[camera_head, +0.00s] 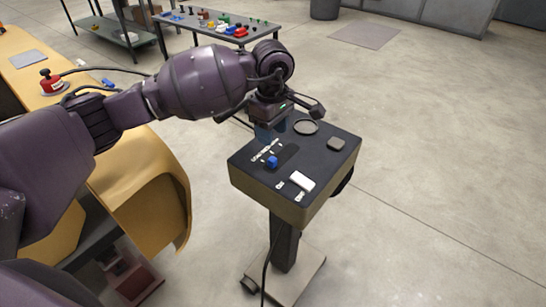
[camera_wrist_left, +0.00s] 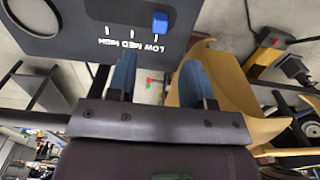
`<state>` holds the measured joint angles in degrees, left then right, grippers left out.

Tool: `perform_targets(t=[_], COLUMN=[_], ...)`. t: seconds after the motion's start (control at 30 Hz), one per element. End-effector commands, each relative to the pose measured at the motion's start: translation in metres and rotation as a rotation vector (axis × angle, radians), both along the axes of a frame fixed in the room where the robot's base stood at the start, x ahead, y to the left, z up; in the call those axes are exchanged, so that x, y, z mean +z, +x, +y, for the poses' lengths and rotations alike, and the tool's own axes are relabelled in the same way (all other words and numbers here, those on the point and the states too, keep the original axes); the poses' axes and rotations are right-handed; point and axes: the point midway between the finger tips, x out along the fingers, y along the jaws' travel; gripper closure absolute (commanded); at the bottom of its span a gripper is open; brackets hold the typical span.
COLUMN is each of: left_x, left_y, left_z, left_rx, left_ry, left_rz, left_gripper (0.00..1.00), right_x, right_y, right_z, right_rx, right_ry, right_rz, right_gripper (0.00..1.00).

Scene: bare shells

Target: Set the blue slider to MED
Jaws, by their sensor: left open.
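The blue slider (camera_head: 272,161) sits on the sloped dark top of a control box (camera_head: 246,170). In the left wrist view the blue slider (camera_wrist_left: 160,22) stands by the LOW end of the LOW, MED, HIGH lettering (camera_wrist_left: 133,43). My left gripper (camera_head: 271,131) is above the far left edge of the box, beyond the slider and apart from it. In the left wrist view its blue fingers (camera_wrist_left: 160,82) are spread with nothing between them. My right gripper is not in view.
A yellow bench (camera_head: 25,75) with a red button (camera_head: 51,81) is at left. A table (camera_head: 225,38) with small parts stands behind. Floor at right is clear.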

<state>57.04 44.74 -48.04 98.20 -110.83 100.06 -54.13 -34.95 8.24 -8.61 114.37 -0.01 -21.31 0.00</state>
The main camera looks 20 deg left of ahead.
Motion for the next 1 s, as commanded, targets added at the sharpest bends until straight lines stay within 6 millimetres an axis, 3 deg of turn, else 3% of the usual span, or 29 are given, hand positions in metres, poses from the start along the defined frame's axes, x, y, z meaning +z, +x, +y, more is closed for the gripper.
perform_targets(t=[0.3,0.5,1.0], left_x=[-0.056,-0.081,-0.091], left_y=[-0.001,0.0,0.0], left_z=[-0.001,-0.001,0.0], left_rx=[0.002,0.002,0.001], left_ry=[-0.004,-0.003,-0.002], left_rz=[0.004,0.001,0.0], left_gripper=[0.53,0.53,0.56], right_x=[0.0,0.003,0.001], right_y=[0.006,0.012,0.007], right_z=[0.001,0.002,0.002], right_rx=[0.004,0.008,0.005], right_ry=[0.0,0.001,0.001], right_rz=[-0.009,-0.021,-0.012], right_gripper=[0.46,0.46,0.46])
